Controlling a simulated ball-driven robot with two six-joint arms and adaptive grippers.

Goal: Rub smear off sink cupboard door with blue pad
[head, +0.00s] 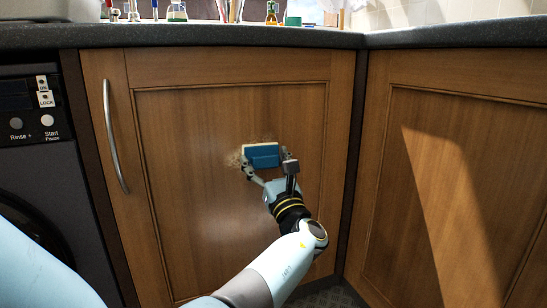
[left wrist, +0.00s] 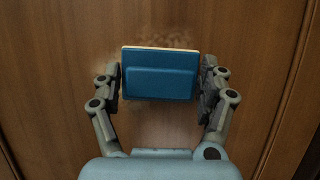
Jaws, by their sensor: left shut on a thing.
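The sink cupboard door (head: 200,210) is brown wood with a curved metal handle at its left side. A pale brownish smear (head: 233,158) shows on its middle panel, around the pad's left and top edges; it also shows above the pad in the left wrist view (left wrist: 222,44). The blue pad (head: 263,156) has a pale backing layer facing the door and covers part of the smear. My left gripper (head: 266,166) is shut on the pad, one finger at each side, also in the left wrist view (left wrist: 160,84). I cannot tell whether the pad touches the door. My right gripper is not in view.
A dark worktop (head: 210,36) with bottles and other small items runs above the door. A dark washing machine (head: 32,150) stands at the left. Another wooden cupboard door (head: 400,200), partly sunlit, stands at the right beyond the corner. The panel around the pad is clear.

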